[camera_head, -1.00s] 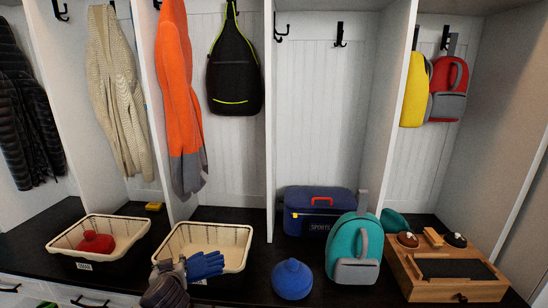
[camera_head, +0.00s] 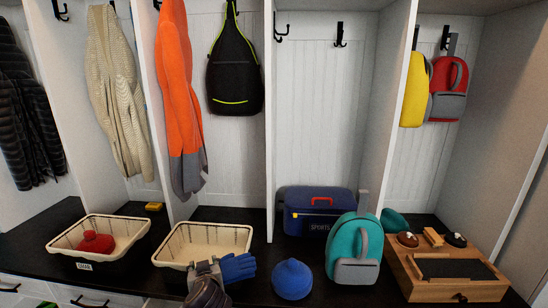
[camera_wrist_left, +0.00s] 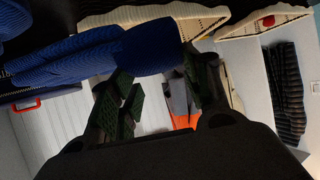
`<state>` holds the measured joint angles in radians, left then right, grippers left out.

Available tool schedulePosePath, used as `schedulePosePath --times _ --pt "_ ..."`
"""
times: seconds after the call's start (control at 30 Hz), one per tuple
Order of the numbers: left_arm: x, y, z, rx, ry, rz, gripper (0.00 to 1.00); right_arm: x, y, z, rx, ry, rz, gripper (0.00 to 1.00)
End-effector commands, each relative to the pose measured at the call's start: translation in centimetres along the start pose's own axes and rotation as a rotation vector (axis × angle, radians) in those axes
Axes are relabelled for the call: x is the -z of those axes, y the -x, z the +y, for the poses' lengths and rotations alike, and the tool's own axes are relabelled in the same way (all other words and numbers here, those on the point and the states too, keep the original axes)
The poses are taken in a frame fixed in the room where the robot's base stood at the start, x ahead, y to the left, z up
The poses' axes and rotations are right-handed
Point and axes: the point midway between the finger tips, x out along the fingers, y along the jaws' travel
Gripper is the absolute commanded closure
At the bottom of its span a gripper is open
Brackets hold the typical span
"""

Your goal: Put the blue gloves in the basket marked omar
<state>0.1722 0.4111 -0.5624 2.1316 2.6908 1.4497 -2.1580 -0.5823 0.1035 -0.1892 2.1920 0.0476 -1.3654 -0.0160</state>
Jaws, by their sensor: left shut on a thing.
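Blue gloves (camera_head: 238,267) are held by my left gripper (camera_head: 213,268), in front of the right end of the empty cream basket (camera_head: 172,260). They are outside that basket and overlap its front right corner in the head view. They also show in the left wrist view (camera_wrist_left: 95,55), next to the dark finger pads of the left gripper (camera_wrist_left: 160,95). A second cream basket (camera_head: 112,260) stands further left, with a red knitted hat (camera_head: 95,242) inside. Its front tag (camera_head: 85,266) is too small to read surely. The other basket's front is partly hidden by my gripper.
A blue hat (camera_head: 292,279) sits just right of the gloves. A teal backpack (camera_head: 355,250), a navy sports bag (camera_head: 318,213) and a wooden organiser (camera_head: 440,270) stand further right. White dividers separate the cubbies. A small yellow item (camera_head: 154,206) lies behind the left basket.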

Motion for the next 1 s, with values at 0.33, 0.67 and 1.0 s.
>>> schedulePosePath --times 0.33,0.67,1.0 --pt "-0.1 2.8 5.5 -0.035 -0.014 0.000 0.77 0.0 0.0 0.0 0.000 0.000 0.000 0.39" --pt "0.3 5.8 10.3 -0.063 -0.032 0.000 0.77 0.0 0.0 0.0 0.000 0.000 0.000 0.39" --pt "0.7 7.3 12.3 -0.075 -0.042 0.000 0.77 0.0 0.0 0.0 0.000 0.000 0.000 0.39"
